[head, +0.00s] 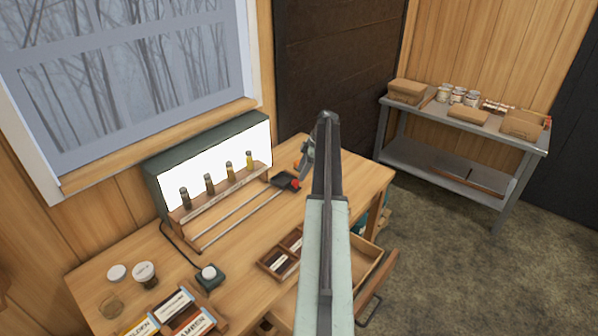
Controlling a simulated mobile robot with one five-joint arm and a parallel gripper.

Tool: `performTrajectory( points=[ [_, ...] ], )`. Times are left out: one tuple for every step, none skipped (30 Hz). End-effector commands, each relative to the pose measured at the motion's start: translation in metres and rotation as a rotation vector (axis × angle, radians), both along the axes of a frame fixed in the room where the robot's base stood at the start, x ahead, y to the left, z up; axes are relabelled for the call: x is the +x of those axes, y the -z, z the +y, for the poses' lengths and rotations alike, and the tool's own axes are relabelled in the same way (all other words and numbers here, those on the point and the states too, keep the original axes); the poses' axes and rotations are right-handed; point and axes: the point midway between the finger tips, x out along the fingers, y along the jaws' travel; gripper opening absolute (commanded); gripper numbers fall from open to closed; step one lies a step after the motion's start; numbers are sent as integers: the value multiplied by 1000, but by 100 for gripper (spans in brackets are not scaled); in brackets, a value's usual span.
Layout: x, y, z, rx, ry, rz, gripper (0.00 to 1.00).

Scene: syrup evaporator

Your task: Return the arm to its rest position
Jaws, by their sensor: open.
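My arm rises from the bottom centre of the head view to a raised elbow above the bench's right part. Beyond the elbow it bends down, and my gripper (304,160) shows only in part, just left of the arm. It is open. The fingertips are small and partly hidden by my arm, and I see nothing held between them. The gripper appears over the wooden bench (235,235), near a small black and red device (286,181). I cannot tell how high above the bench it is.
A lit panel (215,150) stands behind a wooden rack (222,200) with several small bottles. Divided wooden trays (279,262), jars (145,274) and a small dark device (209,276) lie on the bench. An open drawer (372,275) juts out at right. A grey shelf table (455,120) stands beyond clear floor.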

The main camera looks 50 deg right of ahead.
Motion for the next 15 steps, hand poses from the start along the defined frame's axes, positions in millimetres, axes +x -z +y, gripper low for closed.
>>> performTrajectory(
  points=[
    [-3, -20, -3, 0, 1, 0, 50],
    [-5, -24, -5, 0, 1, 0, 50],
    [-6, -29, -6, 0, 1, 0, 50],
    [-8, -31, -8, -1, 2, 1, 50],
    [-8, -32, -8, -1, 2, 1, 50],
    [-9, -33, -9, -1, 2, 1, 50],
    [-9, -33, -9, -1, 1, 0, 50],
    [-10, -32, -9, -1, 1, 0, 50],
    [-10, -31, -9, -1, 1, 0, 50],
    [-9, -31, -9, -1, 1, 0, 50],
    [-9, -30, -9, -1, 0, 0, 50],
    [-9, -30, -8, -1, 0, 0, 50],
    [-9, -30, -8, -1, 0, 0, 50],
    [-9, -30, -8, -1, 0, 0, 50],
    [-9, -30, -8, -1, 0, 0, 50]
  ],
)
